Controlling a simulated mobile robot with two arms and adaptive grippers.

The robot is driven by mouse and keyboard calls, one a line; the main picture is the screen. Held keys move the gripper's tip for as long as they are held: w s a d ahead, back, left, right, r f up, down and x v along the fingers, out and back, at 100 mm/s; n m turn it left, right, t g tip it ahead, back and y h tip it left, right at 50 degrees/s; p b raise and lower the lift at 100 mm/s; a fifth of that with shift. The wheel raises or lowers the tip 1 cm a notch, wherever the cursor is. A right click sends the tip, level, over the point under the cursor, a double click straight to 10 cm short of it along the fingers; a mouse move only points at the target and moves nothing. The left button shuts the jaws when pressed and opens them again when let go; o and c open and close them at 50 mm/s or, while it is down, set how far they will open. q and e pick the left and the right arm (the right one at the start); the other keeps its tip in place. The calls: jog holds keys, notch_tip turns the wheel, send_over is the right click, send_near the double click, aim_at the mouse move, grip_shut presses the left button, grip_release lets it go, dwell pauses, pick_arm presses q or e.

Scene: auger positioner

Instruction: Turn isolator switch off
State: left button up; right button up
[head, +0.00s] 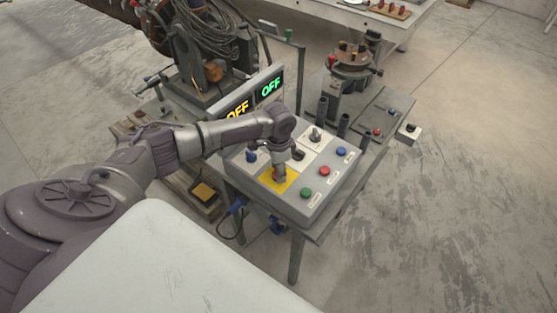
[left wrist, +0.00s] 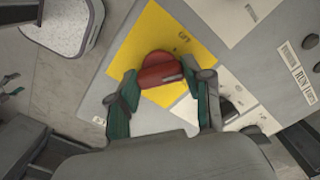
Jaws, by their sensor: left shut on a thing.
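The isolator switch is a red rotary knob (left wrist: 160,71) on a yellow plate (left wrist: 147,40), on the grey control box. In the left wrist view, lettering that looks like "OFF" is printed beside the knob. My left gripper (left wrist: 162,92) has its two green-padded fingers on either side of the knob and is shut on it. In the head view, the left gripper (head: 278,174) points down onto the yellow plate (head: 284,184) and covers most of the knob. My right gripper is not in view.
The control box (head: 318,202) also carries green (head: 305,193), red (head: 324,171) and blue (head: 341,151) buttons and a grey selector (head: 315,134). A machine with coiled cables (head: 213,35) stands behind.

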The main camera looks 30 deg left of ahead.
pick_arm(q)
jog(key=n+p, duration=0.2)
jog(key=n, duration=0.1)
jog(key=shift+r+n+p, duration=0.15)
jog(key=shift+n+p, duration=0.15)
jog(key=shift+n, duration=0.1)
jog(key=shift+n+p, duration=0.55)
jog(key=shift+n, duration=1.05)
jog(key=o, duration=1.2)
jog(key=shift+c, duration=0.2)
notch_tip(320, 180, up, 12)
